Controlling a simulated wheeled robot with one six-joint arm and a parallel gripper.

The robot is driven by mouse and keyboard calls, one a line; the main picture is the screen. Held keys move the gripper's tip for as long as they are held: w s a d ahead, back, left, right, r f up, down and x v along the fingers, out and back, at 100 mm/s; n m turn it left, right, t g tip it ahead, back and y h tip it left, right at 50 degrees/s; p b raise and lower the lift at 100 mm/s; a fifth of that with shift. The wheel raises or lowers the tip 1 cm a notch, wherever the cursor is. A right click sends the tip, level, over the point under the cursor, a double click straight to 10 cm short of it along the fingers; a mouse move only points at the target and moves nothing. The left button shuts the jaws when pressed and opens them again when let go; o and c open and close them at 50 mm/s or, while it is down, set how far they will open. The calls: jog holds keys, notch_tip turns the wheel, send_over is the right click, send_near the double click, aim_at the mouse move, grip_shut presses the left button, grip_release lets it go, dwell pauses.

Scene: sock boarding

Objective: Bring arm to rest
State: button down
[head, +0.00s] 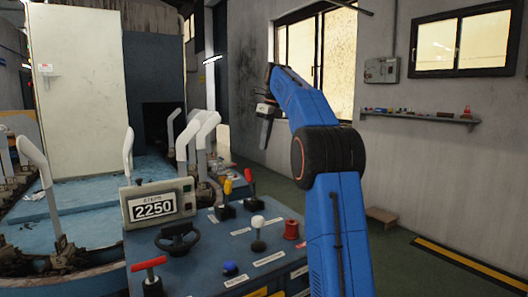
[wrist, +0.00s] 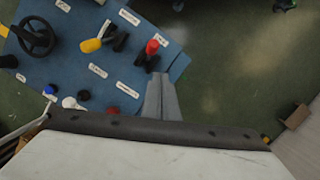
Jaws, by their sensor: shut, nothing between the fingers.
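My gripper (head: 265,126) hangs at the end of my raised blue arm in the head view, pointing down in the air above and behind the control console. In the wrist view my gripper (wrist: 161,97) shows its two grey fingers together with nothing between them. The control console (head: 209,249) has a blue top with levers and knobs; it also shows in the wrist view (wrist: 82,60). The gripper appears apart from the red-knobbed lever (wrist: 152,48) and everything else on the console.
The console carries a display (head: 155,206) reading 2250, a black handwheel (head: 178,239), a white-knobbed lever (head: 258,234) and a red button (head: 291,229). White sock forms (head: 203,135) stand behind. A wall shelf (head: 420,117) is at right.

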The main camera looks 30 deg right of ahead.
jog(key=shift+r, duration=0.45)
dwell(0.3)
jog(key=s+a+f+n+t+h, duration=0.1)
jog(key=s+a+f+n, duration=0.2)
jog(key=s+a+n, duration=0.65)
jog(key=s+a+f+n, duration=0.4)
jog(key=s+a+n, duration=0.15)
jog(key=s, duration=0.65)
jog(key=s+a+f+n+t, duration=0.1)
jog(key=s+a+f+n, duration=0.2)
jog(key=s+f+n, duration=0.4)
jog(key=s+a+f+n, duration=0.4)
jog(key=s+f+n, duration=0.4)
jog(key=s+f, duration=0.9)
jog(key=shift+s+a+f+t, duration=0.15)
jog(key=shift+s+f+t, duration=0.2)
jog(key=shift+s, duration=0.2)
jog(key=shift+r, duration=0.1)
